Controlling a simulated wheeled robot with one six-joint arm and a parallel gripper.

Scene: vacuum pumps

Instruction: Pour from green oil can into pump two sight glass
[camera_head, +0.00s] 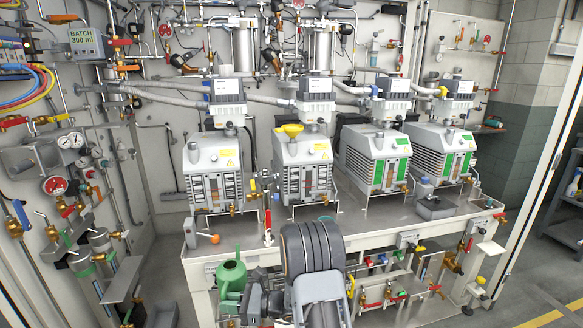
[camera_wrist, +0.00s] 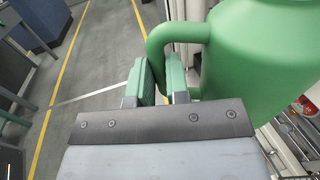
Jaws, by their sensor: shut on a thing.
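The green oil can (camera_head: 231,277) hangs in front of the bench's front edge, low and left of centre, and looks about upright. In the wrist view the can (camera_wrist: 262,62) fills the upper right, with its handle between the two green fingers of my gripper (camera_wrist: 163,84), which is shut on it. The can's spout is hard to make out. The second pump from the left (camera_head: 303,154), which I take as pump two, stands on the bench behind and above my arm.
Similar pumps stand on both sides, one at the left (camera_head: 213,160) and one at the right (camera_head: 376,152). A red-handled valve (camera_head: 267,224) rises at the bench's front edge (camera_head: 222,255). Gauges and pipes crowd the left wall. Open floor shows in the wrist view.

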